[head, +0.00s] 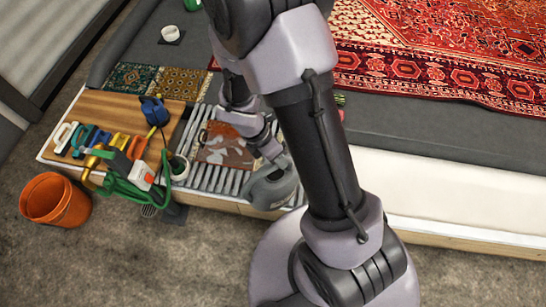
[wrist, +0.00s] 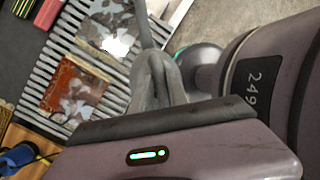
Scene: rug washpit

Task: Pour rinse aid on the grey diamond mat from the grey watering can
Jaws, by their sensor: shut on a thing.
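The grey watering can (head: 270,187) hangs from my gripper (head: 281,160) over the front right edge of the slatted rack. My gripper is shut on it. In the wrist view, the can (wrist: 152,75) shows beyond my gripper, with its thin spout reaching over the slats. I cannot tell how far it tilts, and no stream shows. A grey mat with pale patches (wrist: 108,28) and a bright white spot lies on the slats near the spout. It seems to be the grey diamond mat; my arm hides it in the head view.
A rust mat with grey patches (head: 228,152) lies beside it on the rack (head: 205,178). Left is a wooden board (head: 105,108) with brushes, a blue item (head: 154,110) and a green hose (head: 125,190). An orange bucket (head: 55,200) stands on the floor. A red rug (head: 440,50) lies behind.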

